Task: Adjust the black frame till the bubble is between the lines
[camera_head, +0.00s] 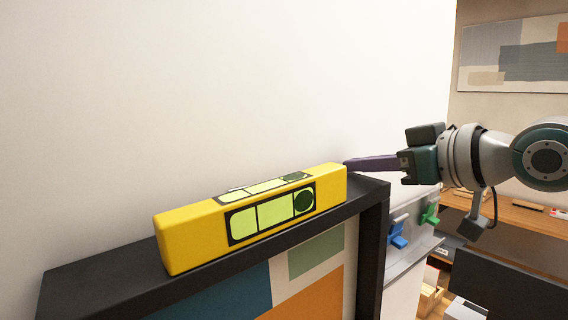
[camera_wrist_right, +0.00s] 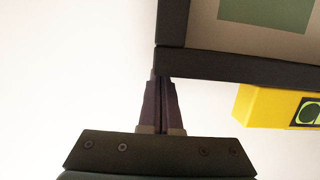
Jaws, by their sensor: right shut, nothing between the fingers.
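The black frame (camera_head: 373,235) hangs on the white wall around a picture of colored blocks. A yellow spirit level (camera_head: 190,240) lies along its top edge. The level's vial (camera_head: 272,211) is light green with dark lines. Its round dark green bubble (camera_head: 304,202) sits at the right end, outside the middle section. My right gripper (camera_head: 348,164) is shut and empty, with its fingertips at the frame's top right corner. In the right wrist view the fingertips (camera_wrist_right: 158,78) are close against the frame's corner (camera_wrist_right: 172,55); contact is unclear. My left gripper is out of view.
Right of the frame, a grey rail holds a blue hook (camera_head: 398,236) and a green hook (camera_head: 430,214). Shelves and boxes stand further right, with a wall picture (camera_head: 515,55) above. The white wall above the frame is clear.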

